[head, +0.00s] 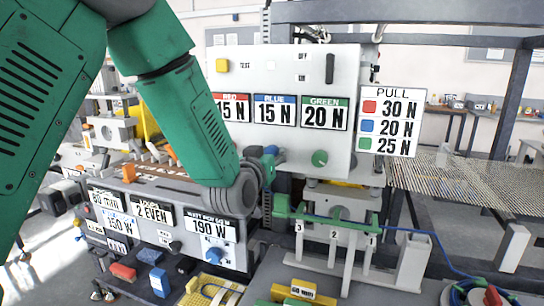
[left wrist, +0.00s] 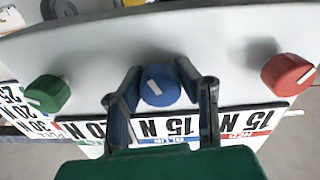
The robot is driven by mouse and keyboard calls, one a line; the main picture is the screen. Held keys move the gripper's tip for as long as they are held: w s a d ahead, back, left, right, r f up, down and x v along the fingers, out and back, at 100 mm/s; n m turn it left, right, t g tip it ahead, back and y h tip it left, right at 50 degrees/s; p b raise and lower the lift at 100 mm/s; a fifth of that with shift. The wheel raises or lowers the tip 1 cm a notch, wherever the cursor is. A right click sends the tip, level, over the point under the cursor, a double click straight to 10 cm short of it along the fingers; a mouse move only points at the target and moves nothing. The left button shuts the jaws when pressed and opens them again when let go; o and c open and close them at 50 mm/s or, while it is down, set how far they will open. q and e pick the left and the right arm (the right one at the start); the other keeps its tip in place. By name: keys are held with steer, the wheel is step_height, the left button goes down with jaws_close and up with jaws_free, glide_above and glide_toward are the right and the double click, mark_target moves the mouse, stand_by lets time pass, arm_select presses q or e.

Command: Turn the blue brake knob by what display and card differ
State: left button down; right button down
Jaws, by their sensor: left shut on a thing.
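The blue brake knob (left wrist: 158,86) sits on the white panel (head: 290,62), with a white mark on its face, between the fingers of my left gripper (left wrist: 160,78). The gripper is shut on it; in the head view my left gripper (head: 268,163) hides most of it. Above the knobs, the display reads red 15 N (head: 231,107), partly covered by my arm, blue 15 N (head: 275,109) and green 20 N (head: 325,113). The PULL card (head: 391,121) reads red 30 N, blue 20 N, green 25 N. My right gripper is not in view.
The green knob (head: 320,158) and, in the left wrist view, the red knob (left wrist: 288,73) flank the blue one. Below stands a grey rack with numbered slots (head: 334,234) and a blue cord. A mesh (head: 465,185) stretches away at the right.

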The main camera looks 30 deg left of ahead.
arm_select(q)
steer(key=shift+f+n+b, duration=0.1)
steer(key=shift+n+b, duration=0.35)
steer(key=shift+n, duration=0.65)
steer(key=shift+n+b, duration=0.9)
steer(key=shift+n, duration=1.2)
steer(key=c, duration=1.3)
jaws_free()
steer(key=shift+s, duration=0.1)
steer(key=shift+o, duration=0.7)
steer(key=shift+s+a, duration=0.1)
steer(key=shift+s, duration=0.1)
